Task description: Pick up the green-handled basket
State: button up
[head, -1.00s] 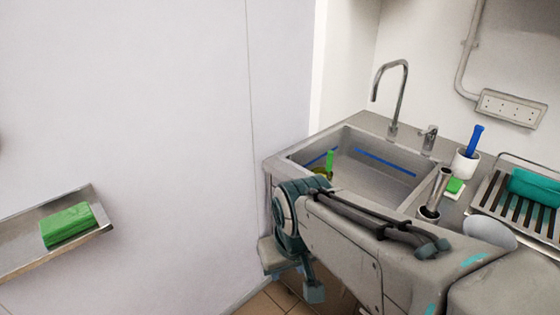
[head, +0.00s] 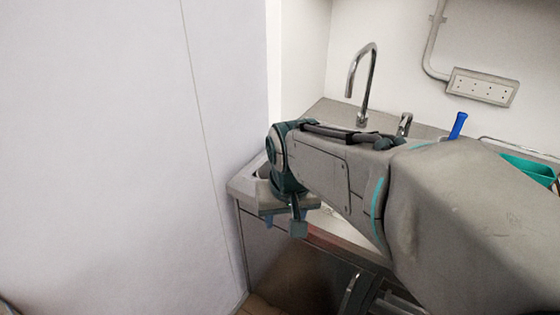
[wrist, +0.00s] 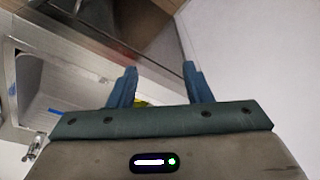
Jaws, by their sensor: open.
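A small yellow-green patch, which looks like part of the green-handled basket (wrist: 143,102), shows in the wrist view behind the near end of my gripper. Its green handle is not visible now, and most of it is hidden. In the head view my arm covers the part of the sink where it stood. My gripper (wrist: 160,66) is open, with nothing seen held between its two blue fingers. In the head view my gripper (head: 284,224) hangs at the left front corner of the sink counter.
The sink counter (head: 242,186) has a metal cabinet front (head: 300,265) below. A tall tap (head: 363,100) rises behind the basin. A blue-handled tool (head: 457,125) and a teal item (head: 528,168) stand to the right. The pale wall (head: 100,130) is close on the left.

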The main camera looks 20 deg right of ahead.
jog(key=w+d+r+m+g+p, duration=0.1)
jog(key=w+d+r+m+p, duration=0.15)
jog(key=w, duration=0.35)
jog(key=w+d+r+m+p, duration=0.1)
jog(key=w+d+r+m, duration=0.15)
jog(key=w, duration=0.45)
jog(key=w+d+f+m+p, duration=0.1)
jog(key=w+d+m, duration=0.1)
jog(key=w+d, duration=0.1)
jog(key=w+d+f+m+g+p, duration=0.1)
jog(key=w+d+m, duration=0.1)
jog(key=w+d, duration=0.2)
jog(key=w+d+f+m+p, duration=0.2)
jog(key=w+d+m, duration=0.1)
jog(key=w, duration=0.2)
jog(key=shift+d+g, duration=0.3)
jog(key=shift+w+d+f, duration=0.1)
jog(key=shift+d+f, duration=0.05)
jog(key=shift+f, duration=0.25)
notch_tip(320, 180, down, 8)
jog(key=shift+r+p, duration=0.1)
jog(key=shift+p, duration=0.75)
jog(key=f, duration=0.1)
jog(key=f+p, duration=0.1)
jog(key=f, duration=0.1)
jog(key=f+p, duration=0.1)
jog(key=shift+s+d+f, duration=0.25)
jog(key=shift+s, duration=0.05)
jog(key=shift+f, duration=0.5)
grip_shut()
